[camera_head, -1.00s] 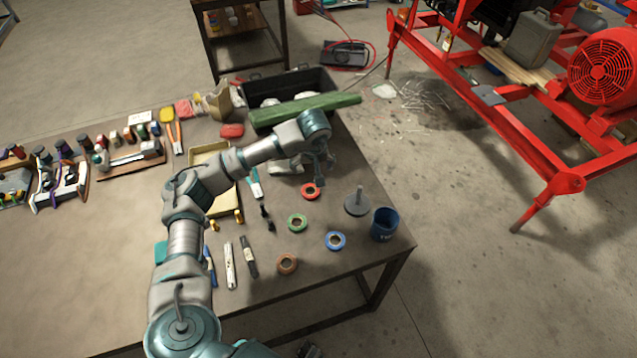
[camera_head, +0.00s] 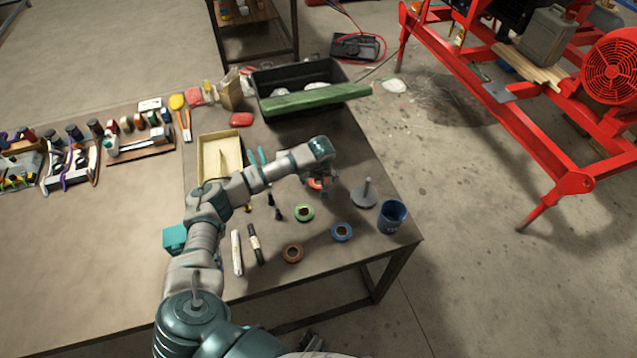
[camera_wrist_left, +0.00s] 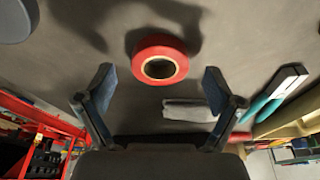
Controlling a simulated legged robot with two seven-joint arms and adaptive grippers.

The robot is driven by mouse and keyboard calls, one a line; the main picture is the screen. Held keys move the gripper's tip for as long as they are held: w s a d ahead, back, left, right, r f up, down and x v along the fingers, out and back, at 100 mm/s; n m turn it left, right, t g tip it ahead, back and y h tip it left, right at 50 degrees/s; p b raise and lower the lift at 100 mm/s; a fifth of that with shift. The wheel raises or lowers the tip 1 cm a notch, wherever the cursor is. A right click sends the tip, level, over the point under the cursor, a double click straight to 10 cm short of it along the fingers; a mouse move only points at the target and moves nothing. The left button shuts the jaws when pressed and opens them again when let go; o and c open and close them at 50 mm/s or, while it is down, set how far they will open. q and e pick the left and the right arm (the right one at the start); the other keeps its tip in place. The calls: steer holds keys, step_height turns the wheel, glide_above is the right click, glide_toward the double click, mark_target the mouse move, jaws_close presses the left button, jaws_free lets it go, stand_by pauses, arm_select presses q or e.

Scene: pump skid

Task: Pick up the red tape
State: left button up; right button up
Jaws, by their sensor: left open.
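The red tape (camera_wrist_left: 160,61) is a flat roll lying on the table. In the left wrist view it sits ahead of and between the two fingers of my left gripper (camera_wrist_left: 157,90), which is open and empty. In the head view the red tape (camera_head: 315,184) is partly hidden by my left gripper (camera_head: 322,178), which hangs over it. The fingers appear apart from the tape.
Green tape (camera_head: 304,213), blue tape (camera_head: 342,232) and brown tape (camera_head: 293,253) lie nearby. A grey stand with a post (camera_head: 364,195) and a blue cup (camera_head: 392,217) are to the right. A black bin (camera_head: 300,98) stands behind. Pliers (camera_wrist_left: 275,95) show in the wrist view.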

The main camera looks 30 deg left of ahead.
arm_select(q)
steer(key=shift+w+a+f, duration=0.15)
steer(key=shift+w+f, duration=0.05)
steer(key=shift+f, duration=0.45)
steer(key=c, duration=1.1)
